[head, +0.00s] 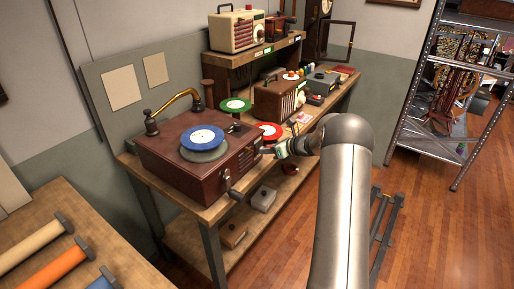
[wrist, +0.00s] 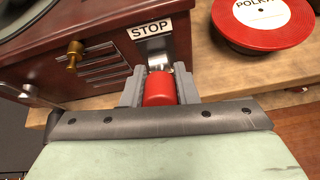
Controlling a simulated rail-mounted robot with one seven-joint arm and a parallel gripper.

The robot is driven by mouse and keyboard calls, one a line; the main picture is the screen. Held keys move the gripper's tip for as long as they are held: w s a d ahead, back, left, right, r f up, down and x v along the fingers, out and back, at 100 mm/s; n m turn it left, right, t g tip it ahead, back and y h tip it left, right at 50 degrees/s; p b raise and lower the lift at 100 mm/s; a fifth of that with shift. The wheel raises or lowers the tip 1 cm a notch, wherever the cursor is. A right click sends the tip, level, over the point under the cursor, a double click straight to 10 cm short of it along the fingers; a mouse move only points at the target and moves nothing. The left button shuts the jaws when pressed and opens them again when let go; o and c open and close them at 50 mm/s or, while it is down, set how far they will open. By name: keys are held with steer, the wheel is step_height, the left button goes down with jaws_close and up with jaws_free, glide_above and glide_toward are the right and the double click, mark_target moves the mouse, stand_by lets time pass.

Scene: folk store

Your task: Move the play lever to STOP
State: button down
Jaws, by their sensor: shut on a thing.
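The play lever's red knob (wrist: 160,89) sits between the two grey fingers of my gripper (wrist: 160,88), which is shut on it. A metal plate (wrist: 156,47) lies just behind the knob, on the front of the dark red wooden record player (head: 180,168). A white STOP label (wrist: 150,29) is above that plate. Whether a PLAY label is near cannot be seen. In the head view my gripper (head: 270,150) reaches the front right corner of the player; the lever itself is hidden there.
A brass knob (wrist: 74,55) and slots are left of the lever. A blue record (head: 202,138) sits on the player. A crank (head: 232,193) sticks out in front.

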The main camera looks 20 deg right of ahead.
stand_by(0.4)
steer(key=c, duration=1.1)
jaws_free()
steer(key=b+v, duration=0.3)
steer(key=v, duration=1.4)
steer(key=shift+s+r, duration=0.15)
steer(key=shift+r, duration=0.1)
steer(key=s+a+r+n+g+h, duration=0.1)
steer(key=s+a+n+g, duration=0.2)
steer(key=s+a+n, duration=0.55)
steer(key=s+a+n+g, duration=0.2)
steer(key=a+n+g, duration=0.25)
steer(key=a, duration=0.85)
steer(key=s+a+f+n+h, duration=0.1)
steer(key=s+a+n+h, duration=0.1)
steer(key=s+n, duration=0.4)
steer(key=s+a+f+n+g+h, duration=0.1)
steer(key=s+a+n+h, duration=0.1)
steer(key=s+n, duration=0.4)
steer(key=s+a+f+n+g+h, duration=0.1)
steer(key=s+a+n+h, duration=0.1)
steer(key=s+n, duration=0.4)
steer(key=shift+s+a+f, duration=0.1)
steer(key=shift+s+a, duration=0.1)
steer(key=shift+s, duration=0.6)
steer(key=shift+s+a, duration=0.2)
steer(key=shift+s, duration=0.55)
steer(key=shift+s+a+f, duration=0.1)
steer(key=shift+s+a, duration=0.1)
steer(key=shift+s, duration=0.6)
